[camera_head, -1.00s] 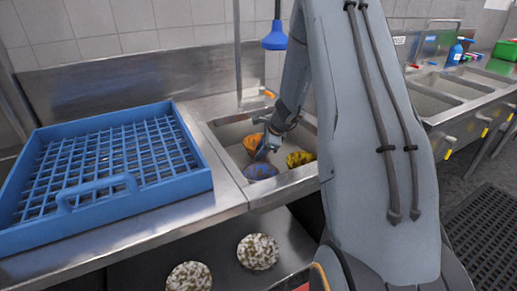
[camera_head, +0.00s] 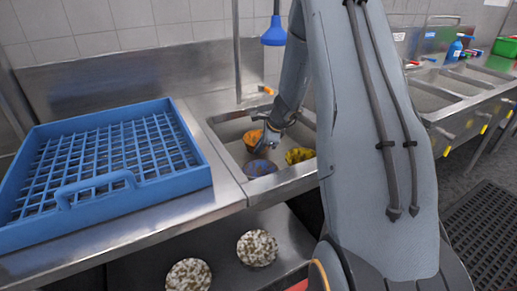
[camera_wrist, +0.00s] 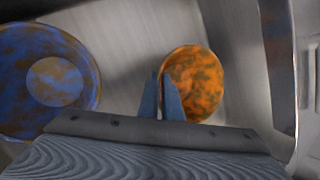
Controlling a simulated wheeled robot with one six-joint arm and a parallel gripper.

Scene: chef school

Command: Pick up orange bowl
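The orange bowl (camera_head: 252,139), mottled with dark patches, is in the sink basin at its left rear, partly hidden by my gripper (camera_head: 260,147). In the wrist view, the orange bowl (camera_wrist: 198,82) shows as a tall oval just right of centre. The two fingers of my gripper (camera_wrist: 161,78) are close together at its left edge. The rim appears pinched between them, so my gripper looks shut on the bowl. Whether the bowl is clear of the basin floor is hard to tell.
A blue mottled bowl (camera_head: 259,168) is at the basin's front, and also left in the wrist view (camera_wrist: 45,80). A yellow bowl (camera_head: 299,156) is at the right. A blue rack (camera_head: 62,222) stands on the left counter. Two speckled bowls (camera_head: 257,248) are below.

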